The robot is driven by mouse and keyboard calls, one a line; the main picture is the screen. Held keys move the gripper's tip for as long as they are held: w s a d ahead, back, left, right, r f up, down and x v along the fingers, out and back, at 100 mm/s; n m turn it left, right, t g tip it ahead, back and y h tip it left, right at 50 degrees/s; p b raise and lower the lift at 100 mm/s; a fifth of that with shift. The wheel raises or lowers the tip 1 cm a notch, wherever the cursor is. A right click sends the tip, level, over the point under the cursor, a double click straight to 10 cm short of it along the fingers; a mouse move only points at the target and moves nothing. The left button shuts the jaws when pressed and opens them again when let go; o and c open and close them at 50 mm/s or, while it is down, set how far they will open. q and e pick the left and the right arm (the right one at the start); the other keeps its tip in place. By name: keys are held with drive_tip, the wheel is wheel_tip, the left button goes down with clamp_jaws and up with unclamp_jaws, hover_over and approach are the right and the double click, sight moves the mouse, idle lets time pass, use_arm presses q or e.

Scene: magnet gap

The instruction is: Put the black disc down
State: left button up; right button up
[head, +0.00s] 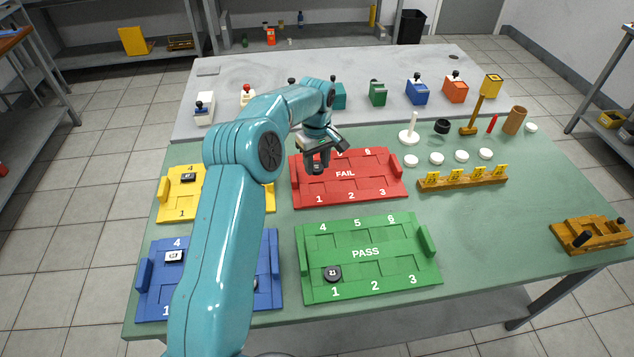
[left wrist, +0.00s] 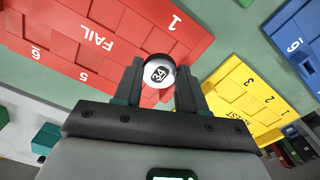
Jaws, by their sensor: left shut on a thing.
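My left gripper (head: 317,160) is shut on a black disc, which shows clearly in the left wrist view (left wrist: 159,72) with a white label reading 34. The gripper points down over the back left part of the red FAIL tray (head: 345,190), where the 4 is hidden. I cannot tell whether the disc touches the tray. Another black disc (head: 333,273) lies at place 1 of the green PASS tray (head: 385,268). My right gripper is not in view.
My left arm partly covers the yellow tray (head: 165,205) and the blue tray (head: 150,305), which hold small parts. White discs (head: 437,158) and a wooden rack (head: 463,181) stand to the right. Free green tabletop (head: 490,225) lies at the right.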

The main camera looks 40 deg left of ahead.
sight(317, 167)
use_arm(q)
wheel_tip(317, 167, down, 3)
drive_tip(key=shift+w+r, duration=0.1)
drive_tip(key=shift+f, duration=0.7)
wheel_tip(317, 167, down, 4)
drive_tip(key=shift+r, duration=0.35)
